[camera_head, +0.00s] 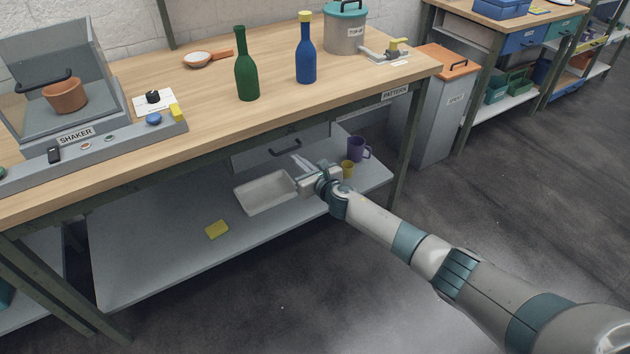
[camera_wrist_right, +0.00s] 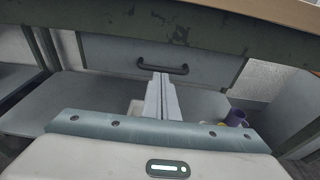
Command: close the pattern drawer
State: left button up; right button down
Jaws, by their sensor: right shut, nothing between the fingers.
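The drawer (camera_head: 257,154) is a grey front with a dark bar handle (camera_head: 285,148), under the wooden tabletop. A PATTERN label (camera_head: 394,94) is on the table's edge to the right. In the right wrist view the drawer front (camera_wrist_right: 110,56) sits below the green table rail, with its handle (camera_wrist_right: 163,68) near the middle. The tabletop hides the drawer's upper part in the head view; I cannot tell how far out it stands. My right gripper (camera_head: 300,162) is shut and empty, its fingers (camera_wrist_right: 161,80) pointing at the front just below the handle; contact is unclear. My left gripper is out of view.
The lower shelf (camera_head: 150,255) holds a white tray (camera_head: 264,207), a yellow sponge (camera_head: 217,230), a purple mug (camera_head: 357,149) and a yellow cup (camera_head: 347,169). Green (camera_head: 246,70) and blue (camera_head: 306,60) bottles stand on the tabletop.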

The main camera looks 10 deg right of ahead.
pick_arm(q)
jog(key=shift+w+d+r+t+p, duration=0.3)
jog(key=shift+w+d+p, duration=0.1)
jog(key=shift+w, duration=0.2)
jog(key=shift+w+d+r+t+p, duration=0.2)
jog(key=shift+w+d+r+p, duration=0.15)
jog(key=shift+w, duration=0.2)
pick_arm(e)
jog(key=v, duration=0.9)
jog(key=shift+s, duration=0.3)
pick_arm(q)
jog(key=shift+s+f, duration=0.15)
pick_arm(e)
jog(key=shift+d, duration=0.15)
